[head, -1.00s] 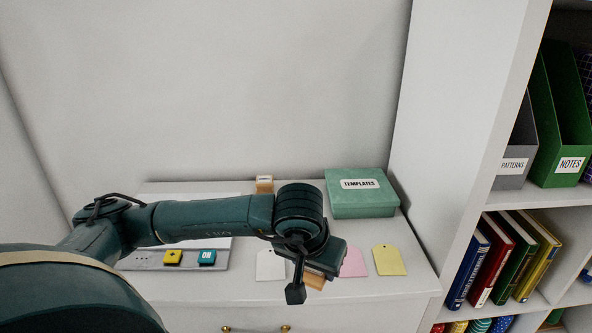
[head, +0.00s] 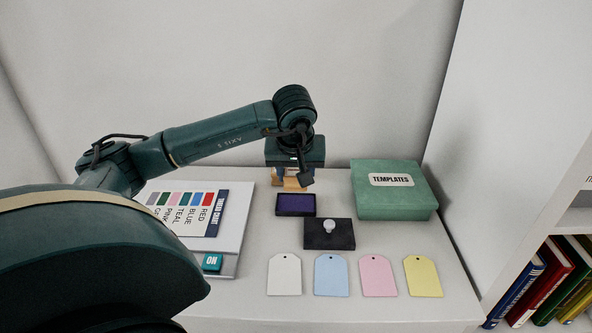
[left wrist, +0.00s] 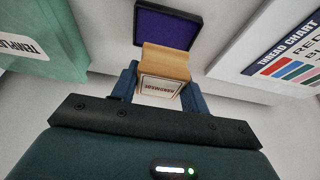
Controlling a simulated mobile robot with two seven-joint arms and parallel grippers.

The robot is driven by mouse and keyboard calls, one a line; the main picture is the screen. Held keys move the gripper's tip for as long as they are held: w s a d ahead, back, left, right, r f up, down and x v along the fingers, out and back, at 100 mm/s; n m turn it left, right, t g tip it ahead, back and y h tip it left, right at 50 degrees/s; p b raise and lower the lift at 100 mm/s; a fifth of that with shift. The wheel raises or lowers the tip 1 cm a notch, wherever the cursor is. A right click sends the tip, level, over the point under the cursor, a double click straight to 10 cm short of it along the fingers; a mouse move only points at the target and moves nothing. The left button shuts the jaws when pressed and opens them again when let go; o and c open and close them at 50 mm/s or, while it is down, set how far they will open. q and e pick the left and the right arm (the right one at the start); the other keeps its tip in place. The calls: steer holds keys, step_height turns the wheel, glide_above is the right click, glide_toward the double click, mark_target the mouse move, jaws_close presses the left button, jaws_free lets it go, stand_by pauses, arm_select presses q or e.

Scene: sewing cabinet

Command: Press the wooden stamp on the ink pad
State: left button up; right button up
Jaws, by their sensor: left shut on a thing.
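The wooden stamp (left wrist: 166,62) is a pale wood block with a white printed label. It sits between the two blue fingers of my left gripper (left wrist: 160,88), which is shut on it. In the head view, my left gripper (head: 292,176) is at the back of the cabinet top, with wood showing between and below its fingers. The open ink pad (head: 296,204), purple in a dark case, lies just in front of the gripper. It also shows beyond the stamp in the left wrist view (left wrist: 166,27). I cannot tell whether the stamp touches anything below. My right gripper is not in view.
A dark lid with a pale knob (head: 329,240) lies in front of the pad. White, blue, pink and yellow tags (head: 378,276) line the front. A green TEMPLATES box (head: 394,207) stands right, a thread chart (head: 190,213) left. The wall is close behind.

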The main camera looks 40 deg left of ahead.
mark_target(296, 204)
arm_select(q)
steer(key=shift+f+b, duration=0.35)
steer(key=shift+f, duration=0.3)
steer(key=shift+f+b, duration=0.4)
steer(key=shift+f, duration=0.1)
steer(key=shift+f+b, duration=0.6)
steer(key=shift+f, duration=0.55)
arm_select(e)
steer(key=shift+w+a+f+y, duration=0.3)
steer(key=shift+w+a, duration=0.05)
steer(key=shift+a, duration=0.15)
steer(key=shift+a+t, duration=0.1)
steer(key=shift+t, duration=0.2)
arm_select(q)
steer(key=shift+f+b, duration=0.3)
steer(key=shift+b, duration=0.2)
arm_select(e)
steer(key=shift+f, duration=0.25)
arm_select(q)
steer(key=shift+r, duration=0.15)
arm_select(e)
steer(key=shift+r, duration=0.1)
arm_select(q)
steer(key=shift+r+p, duration=2.7)
steer(key=shift+r, duration=0.7)
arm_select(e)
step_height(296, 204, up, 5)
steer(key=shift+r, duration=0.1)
